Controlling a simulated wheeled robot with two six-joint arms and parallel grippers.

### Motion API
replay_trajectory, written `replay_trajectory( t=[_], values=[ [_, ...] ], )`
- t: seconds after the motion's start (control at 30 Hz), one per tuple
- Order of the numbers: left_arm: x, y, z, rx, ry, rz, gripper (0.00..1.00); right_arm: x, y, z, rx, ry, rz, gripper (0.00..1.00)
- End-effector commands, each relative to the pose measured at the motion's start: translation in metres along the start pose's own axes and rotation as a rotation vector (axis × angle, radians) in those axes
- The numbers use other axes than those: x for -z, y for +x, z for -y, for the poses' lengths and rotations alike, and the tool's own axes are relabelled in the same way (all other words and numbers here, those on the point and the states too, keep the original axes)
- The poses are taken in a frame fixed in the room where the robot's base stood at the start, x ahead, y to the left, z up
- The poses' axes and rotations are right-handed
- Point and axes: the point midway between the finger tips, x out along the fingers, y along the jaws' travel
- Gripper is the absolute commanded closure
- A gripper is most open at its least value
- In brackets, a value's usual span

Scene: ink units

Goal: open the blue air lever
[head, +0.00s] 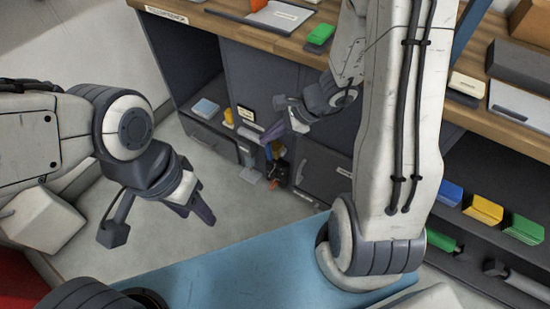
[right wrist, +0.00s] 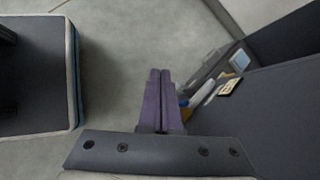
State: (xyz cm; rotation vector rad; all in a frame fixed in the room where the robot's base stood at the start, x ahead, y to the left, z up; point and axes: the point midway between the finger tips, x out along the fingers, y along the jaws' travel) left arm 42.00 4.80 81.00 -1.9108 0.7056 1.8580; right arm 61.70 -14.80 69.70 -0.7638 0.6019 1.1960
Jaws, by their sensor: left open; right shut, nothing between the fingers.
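A small cluster of fittings with blue, yellow and red parts (head: 277,152) stands by the dark cabinet in the head view. The blue part seems to be the air lever, but it is too small and too covered for me to tell its position. My right gripper (head: 268,135) is shut and empty, just above this cluster. In the right wrist view its purple fingers (right wrist: 159,98) lie together, and a bit of blue and yellow (right wrist: 183,101) shows just right of them. I cannot tell whether they touch. My left gripper (head: 200,207) is open and empty, far left of the cluster, over the floor.
A wooden worktop (head: 275,37) with a green block (head: 320,35) runs above the cabinets. An open compartment at left holds a light blue box (head: 205,108) and a yellow item (head: 228,118). Coloured bins (head: 483,209) stand at right.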

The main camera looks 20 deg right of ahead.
Motion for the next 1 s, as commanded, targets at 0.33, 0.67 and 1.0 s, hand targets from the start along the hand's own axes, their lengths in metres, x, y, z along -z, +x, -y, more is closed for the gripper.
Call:
replay_trajectory(
  t=[0.33,0.67,1.0],
  values=[
    [-0.003,0.063,0.004,0.000,0.000,-0.001,0.50,0.177,0.030,0.011,0.300,0.666,-0.054,1.00],
    [-0.003,0.061,0.004,0.000,0.000,-0.001,0.50,0.180,0.028,0.011,0.310,0.685,-0.056,1.00],
    [-0.004,0.077,0.006,0.000,0.000,-0.001,0.50,0.187,0.066,0.020,0.305,0.681,-0.055,1.00]
  ],
)
